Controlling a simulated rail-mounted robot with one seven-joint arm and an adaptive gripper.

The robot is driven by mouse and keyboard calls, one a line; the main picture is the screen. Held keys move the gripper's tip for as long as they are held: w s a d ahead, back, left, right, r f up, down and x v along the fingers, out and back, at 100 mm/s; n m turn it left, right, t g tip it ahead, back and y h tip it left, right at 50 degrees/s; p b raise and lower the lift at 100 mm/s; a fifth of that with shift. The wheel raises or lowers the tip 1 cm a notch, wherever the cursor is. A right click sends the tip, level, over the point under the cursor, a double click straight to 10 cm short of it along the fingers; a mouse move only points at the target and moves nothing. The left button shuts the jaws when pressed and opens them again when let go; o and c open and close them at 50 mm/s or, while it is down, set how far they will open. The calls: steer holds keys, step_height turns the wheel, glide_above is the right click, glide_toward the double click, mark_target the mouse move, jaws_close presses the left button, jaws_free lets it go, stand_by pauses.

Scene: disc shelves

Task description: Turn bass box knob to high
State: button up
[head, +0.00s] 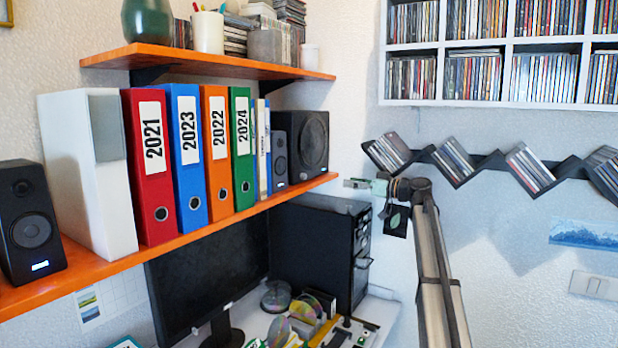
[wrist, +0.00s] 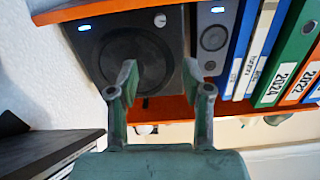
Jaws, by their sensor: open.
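The bass box (head: 303,150) is the larger black speaker at the right end of the orange middle shelf in the head view. The wrist view is upside down and shows the bass box front (wrist: 100,65) with its dark round cone. A small silver knob (wrist: 160,20) sits near the bottom front of the box, with a blue light (wrist: 84,28) beside it. The knob's setting is too small to read. My gripper (head: 352,184) is to the right of the bass box. In the wrist view my gripper (wrist: 160,74) is open and empty, its fingers apart before the cone.
A smaller speaker (wrist: 212,42) and binders (head: 215,150) stand beside the bass box. The upper shelf (head: 215,65) overhangs it. A zigzag disc rack (head: 490,165) hangs on the right wall.

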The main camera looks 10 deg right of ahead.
mark_target(306, 176)
steer(key=shift+n, duration=0.3)
steer(key=p+x, duration=0.4)
steer(key=x, duration=1.2)
steer(key=shift+w+a+r, duration=0.1)
steer(key=shift+w+a, duration=0.35)
steer(key=shift+a, duration=0.15)
steer(key=shift+c, duration=0.3)
jaws_close()
